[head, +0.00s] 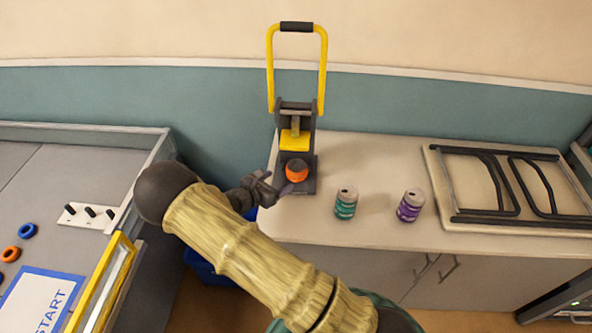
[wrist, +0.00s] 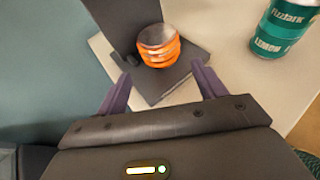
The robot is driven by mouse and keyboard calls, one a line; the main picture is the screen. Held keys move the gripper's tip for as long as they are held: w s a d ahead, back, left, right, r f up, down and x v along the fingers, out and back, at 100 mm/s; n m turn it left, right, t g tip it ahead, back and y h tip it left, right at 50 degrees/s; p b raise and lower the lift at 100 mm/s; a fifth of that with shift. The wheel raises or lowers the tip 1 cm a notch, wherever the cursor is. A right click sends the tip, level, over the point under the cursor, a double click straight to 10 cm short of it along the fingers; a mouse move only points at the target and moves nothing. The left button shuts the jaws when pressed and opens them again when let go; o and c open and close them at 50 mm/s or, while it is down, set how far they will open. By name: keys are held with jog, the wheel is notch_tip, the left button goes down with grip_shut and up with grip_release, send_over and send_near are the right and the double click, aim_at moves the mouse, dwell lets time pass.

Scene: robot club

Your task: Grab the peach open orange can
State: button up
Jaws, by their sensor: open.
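My gripper (head: 275,190) is at the left front of the can, close to the plate. In the wrist view its two purple fingers (wrist: 161,84) are spread and empty, with the can a little beyond the tips and between their lines.
A green can (head: 346,203) and a purple can (head: 411,206) stand to the right on the white counter (head: 380,165). The green can also shows in the wrist view (wrist: 283,28). A board with black folded frames (head: 520,190) lies further right. A grey-walled table (head: 150,160) is at left.

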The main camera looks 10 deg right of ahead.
aim_at(291, 174)
jog(key=x, duration=0.5)
jog(key=shift+p, duration=0.3)
jog(key=shift+w+d+f, duration=0.1)
jog(key=shift+w+d, duration=0.1)
jog(key=shift+w, duration=0.05)
jog(key=p+x, duration=0.1)
jog(key=x, duration=0.2)
jog(key=shift+d, duration=0.35)
jog(key=shift+w+d+f, duration=0.15)
jog(key=shift+w+f, duration=0.1)
jog(key=shift+w, duration=0.1)
jog(key=c, duration=0.8)
